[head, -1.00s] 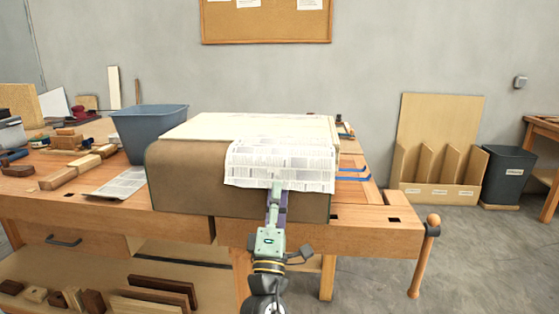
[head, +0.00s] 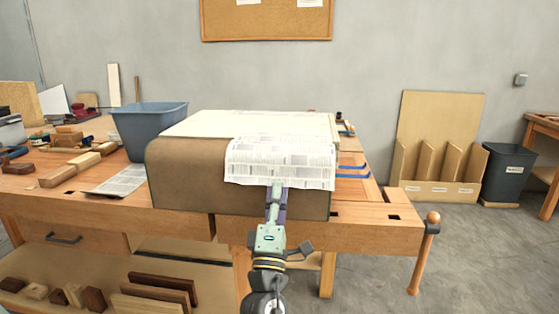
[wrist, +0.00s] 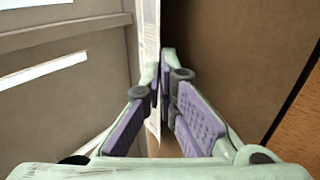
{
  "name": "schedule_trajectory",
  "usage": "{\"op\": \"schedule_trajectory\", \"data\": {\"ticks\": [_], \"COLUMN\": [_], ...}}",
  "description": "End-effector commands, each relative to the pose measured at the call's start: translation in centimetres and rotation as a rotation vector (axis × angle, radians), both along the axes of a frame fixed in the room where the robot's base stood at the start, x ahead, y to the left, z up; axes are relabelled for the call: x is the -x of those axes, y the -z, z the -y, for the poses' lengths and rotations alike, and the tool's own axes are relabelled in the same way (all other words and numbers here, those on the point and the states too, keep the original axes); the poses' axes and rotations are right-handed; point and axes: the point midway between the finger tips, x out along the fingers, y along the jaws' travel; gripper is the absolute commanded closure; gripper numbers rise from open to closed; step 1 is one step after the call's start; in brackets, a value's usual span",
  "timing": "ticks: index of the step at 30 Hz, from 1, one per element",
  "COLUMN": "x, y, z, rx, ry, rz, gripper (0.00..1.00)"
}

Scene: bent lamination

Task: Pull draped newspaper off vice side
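A printed newspaper sheet (head: 280,163) drapes over the top front edge of a large brown block-like form (head: 190,180), right of its middle. The sheet hangs down the form's front face. The form's top carries a pale sheet (head: 240,124). My gripper (head: 278,187) is at the sheet's lower edge, in front of the form. In the wrist view the sheet (wrist: 150,35) shows edge-on as a thin strip. It runs down between the purple-padded fingers of my gripper (wrist: 160,78), whose tips are close together on it. The vice handle (head: 422,255) is at the bench's right end.
The form stands on a wooden workbench (head: 375,228). A blue-grey bin (head: 148,133), another newspaper piece (head: 118,182) and wood blocks are to the left. Blue strips (head: 352,170) lie right of the form. Floor in front of the vice is clear.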

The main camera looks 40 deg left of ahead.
Motion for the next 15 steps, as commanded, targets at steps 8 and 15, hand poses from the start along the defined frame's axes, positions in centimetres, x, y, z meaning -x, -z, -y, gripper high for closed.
{"op": "schedule_trajectory", "data": {"ticks": [8,15], "x": [0.23,0.34], "y": [-0.42,-0.51], "z": [0.12,0.18], "rx": [0.001,0.0], "ry": [0.0,0.0], "rz": [-0.001,0.0], "gripper": [1.0,1.0]}}
